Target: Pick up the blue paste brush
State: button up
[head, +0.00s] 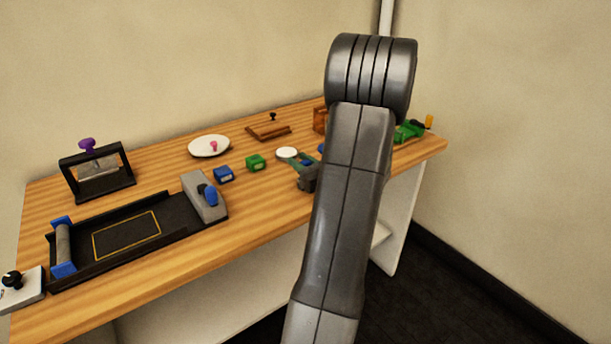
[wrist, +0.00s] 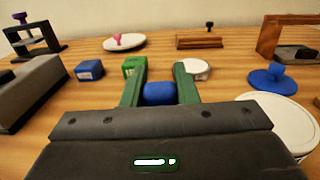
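A rounded blue piece (wrist: 160,92), which looks like part of the blue paste brush, fills the space between the two green fingers of my gripper (wrist: 160,75) in the wrist view. I cannot tell whether the fingers press on it, and its lower part is hidden behind the gripper body. In the head view my gripper (head: 307,170) is low over the right half of the table, with a small blue patch (head: 306,162) at its fingers. My arm covers much of that area.
A green block (wrist: 133,65) and a white disc (wrist: 197,68) are just beyond the fingers. A blue knobbed piece (wrist: 273,77) and a white round lid (wrist: 280,120) are at right. A blue block (head: 224,174) and black tray (head: 125,240) are left.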

jog(key=shift+c, duration=0.7)
notch_tip(320, 180, up, 10)
jog(key=p, duration=0.1)
dwell(0.3)
